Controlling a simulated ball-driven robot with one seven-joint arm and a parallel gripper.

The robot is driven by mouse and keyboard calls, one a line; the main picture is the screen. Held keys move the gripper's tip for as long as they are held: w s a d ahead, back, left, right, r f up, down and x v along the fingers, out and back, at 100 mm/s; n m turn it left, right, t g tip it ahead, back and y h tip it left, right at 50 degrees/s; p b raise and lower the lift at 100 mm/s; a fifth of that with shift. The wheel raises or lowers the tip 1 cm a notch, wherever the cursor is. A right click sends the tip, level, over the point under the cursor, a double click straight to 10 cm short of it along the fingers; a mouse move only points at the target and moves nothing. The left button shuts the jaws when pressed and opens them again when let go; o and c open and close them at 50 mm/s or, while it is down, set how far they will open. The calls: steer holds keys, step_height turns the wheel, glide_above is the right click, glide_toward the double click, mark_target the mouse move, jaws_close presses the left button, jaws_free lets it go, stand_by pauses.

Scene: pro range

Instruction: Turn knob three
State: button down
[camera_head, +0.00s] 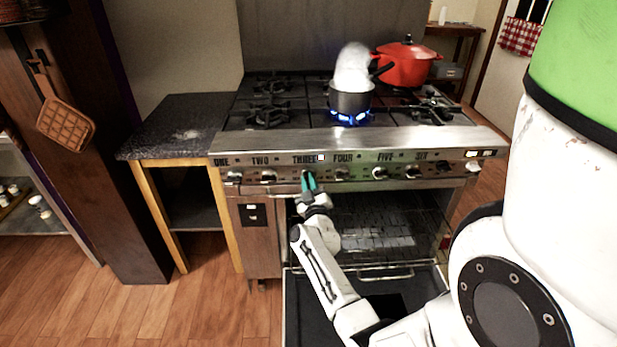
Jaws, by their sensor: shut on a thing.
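The steel range (450,143) has a front panel with knobs labelled ONE to SIX. Knob three sits under the THREE label and is mostly hidden behind my gripper (308,180). My gripper's teal fingers are at knob three and shut on it. A small light beside the THREE label is lit. Knob two (268,176) is left of my gripper and knob four (341,174) is right of it. A dark pot (350,101) steams over a blue flame on a middle burner.
The oven door (300,310) hangs open below the panel, under my arm. A red pot (407,66) stands on the back right burner. A dark-topped side table (185,120) adjoins the range's left side. Wooden floor (215,295) is clear at the lower left.

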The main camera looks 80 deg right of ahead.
steer(key=shift+m+g, duration=0.3)
steer(key=shift+m, duration=1)
steer(key=m+g, duration=0.1)
steer(key=m, duration=0.2)
steer(key=m+g+h, duration=0.1)
steer(key=m, duration=0.2)
steer(key=shift+m, duration=0.3)
steer(key=shift+f+m+g+p, duration=0.15)
steer(key=shift+m+g, duration=0.2)
steer(key=shift+m, duration=0.65)
steer(key=shift+r+m+g+p, duration=0.1)
steer(key=shift+m+g, duration=0.3)
steer(key=shift+m, duration=0.6)
steer(key=shift+f+m+g+p, duration=0.15)
steer(key=shift+m+g, duration=0.2)
steer(key=shift+m, duration=0.65)
steer(key=shift+w+a+r, duration=0.1)
steer(key=shift+r, duration=0.05)
